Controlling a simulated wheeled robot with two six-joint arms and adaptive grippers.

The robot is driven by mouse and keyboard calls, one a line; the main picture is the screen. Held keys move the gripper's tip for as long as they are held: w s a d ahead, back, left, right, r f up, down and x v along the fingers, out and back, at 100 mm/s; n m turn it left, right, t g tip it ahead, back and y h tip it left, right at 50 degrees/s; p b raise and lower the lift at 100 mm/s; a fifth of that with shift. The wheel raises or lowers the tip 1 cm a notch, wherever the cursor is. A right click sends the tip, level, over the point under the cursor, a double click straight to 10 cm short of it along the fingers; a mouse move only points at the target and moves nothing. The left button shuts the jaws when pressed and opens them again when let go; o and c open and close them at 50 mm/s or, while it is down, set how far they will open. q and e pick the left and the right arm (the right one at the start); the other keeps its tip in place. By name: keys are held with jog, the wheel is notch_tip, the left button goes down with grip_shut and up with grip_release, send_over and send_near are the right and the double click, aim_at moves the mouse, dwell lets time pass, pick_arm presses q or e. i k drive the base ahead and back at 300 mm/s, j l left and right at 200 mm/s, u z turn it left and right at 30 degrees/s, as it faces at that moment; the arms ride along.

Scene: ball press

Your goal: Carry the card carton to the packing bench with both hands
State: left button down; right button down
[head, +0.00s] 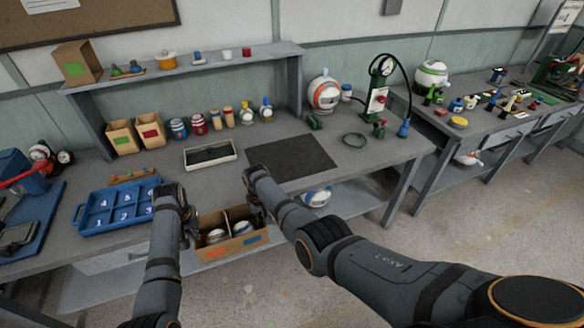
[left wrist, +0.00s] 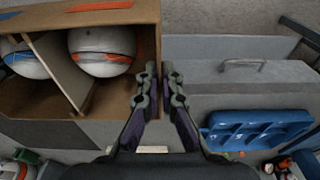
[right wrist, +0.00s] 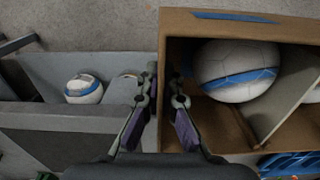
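The open brown card carton (head: 233,247) is in front of the near bench's front edge, roughly level. It has a divider and holds two white balls, one with an orange band (left wrist: 101,55) and one with a blue band (right wrist: 236,76). My left gripper (head: 190,232) is at its left end wall; the fingertips (left wrist: 160,72) close on either side of that wall. My right gripper (head: 256,213) is at the right end wall, with its fingertips (right wrist: 162,75) pinching it likewise. The wall between the fingers is partly hidden.
The near bench (head: 375,155) carries a dark mat (head: 290,157), a white-rimmed tray (head: 210,153) and a blue numbered tray (head: 118,205). A lower shelf with a ball (head: 317,197) is under it. A second cluttered bench (head: 470,125) stands right. Open floor (head: 490,220) lies in front.

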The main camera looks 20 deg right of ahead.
aim_at(290, 158)
jog(key=l, duration=0.55)
jog(key=i+l, duration=0.15)
jog(key=l, duration=1)
jog(key=i, duration=1)
